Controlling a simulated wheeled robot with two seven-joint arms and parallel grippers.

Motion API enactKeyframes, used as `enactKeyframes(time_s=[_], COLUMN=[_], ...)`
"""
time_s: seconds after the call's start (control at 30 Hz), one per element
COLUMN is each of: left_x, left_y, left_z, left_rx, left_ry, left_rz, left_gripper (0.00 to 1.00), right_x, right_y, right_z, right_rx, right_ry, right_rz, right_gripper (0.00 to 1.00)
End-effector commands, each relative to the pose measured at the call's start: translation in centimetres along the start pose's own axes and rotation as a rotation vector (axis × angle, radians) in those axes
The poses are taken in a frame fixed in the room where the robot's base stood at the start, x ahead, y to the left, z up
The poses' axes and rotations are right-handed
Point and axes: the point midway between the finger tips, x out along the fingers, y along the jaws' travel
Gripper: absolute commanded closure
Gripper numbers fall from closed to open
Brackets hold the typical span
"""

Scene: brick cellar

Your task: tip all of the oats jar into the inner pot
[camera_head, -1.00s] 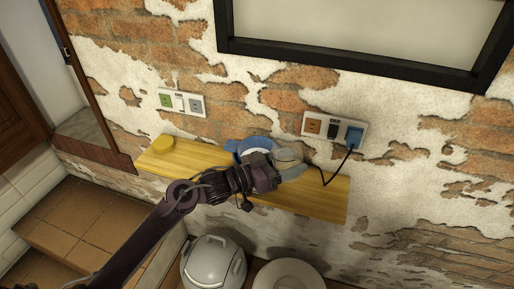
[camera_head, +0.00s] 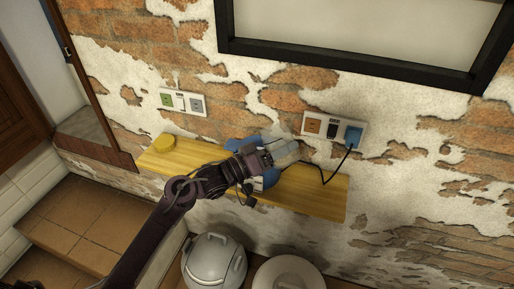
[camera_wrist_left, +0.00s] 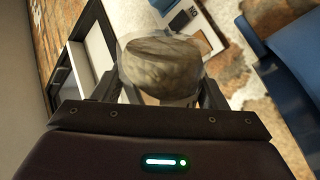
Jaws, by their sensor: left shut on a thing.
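My left gripper (camera_head: 272,155) is shut on the oats jar (camera_head: 287,151), a clear jar with pale contents. It holds the jar over the right half of the wooden shelf. In the left wrist view the jar (camera_wrist_left: 160,66) sits between the fingers, with beige oats visible inside. A blue appliance (camera_head: 242,145) stands on the shelf behind and beneath my left arm, mostly covered by it. A blue surface also shows at the right of the left wrist view (camera_wrist_left: 288,60). I cannot make out the inner pot. My right gripper is not in view.
A black cord runs from the right wall socket (camera_head: 335,130) to the shelf. A grey-white cooker (camera_head: 213,264) and a round white thing (camera_head: 288,275) stand below.

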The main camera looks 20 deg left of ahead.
Motion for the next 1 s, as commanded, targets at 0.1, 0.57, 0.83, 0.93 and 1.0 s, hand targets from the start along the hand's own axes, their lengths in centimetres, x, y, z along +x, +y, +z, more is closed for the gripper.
enactKeyframes(time_s=[0.1, 0.57, 0.83, 0.93, 1.0], left_x=[-0.03, -0.08, -0.08, -0.08, -0.08], left_y=[-0.13, -0.29, -0.27, -0.27, -0.29], left_z=[0.06, 0.23, 0.3, 0.35, 0.4], left_rx=[-0.038, -0.095, -0.131, -0.144, -0.154], left_ry=[0.011, 0.026, 0.037, 0.04, 0.043], left_rz=[0.0, 0.0, 0.001, 0.001, 0.001], left_gripper=[0.58, 0.58, 0.58, 0.58, 0.58], right_x=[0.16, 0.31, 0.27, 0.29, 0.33], right_y=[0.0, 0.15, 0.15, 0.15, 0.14], right_z=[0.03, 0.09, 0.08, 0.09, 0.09], right_rx=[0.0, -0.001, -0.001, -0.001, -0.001], right_ry=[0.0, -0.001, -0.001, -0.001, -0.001], right_rz=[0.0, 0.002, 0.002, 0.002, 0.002], right_gripper=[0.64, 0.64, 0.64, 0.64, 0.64])
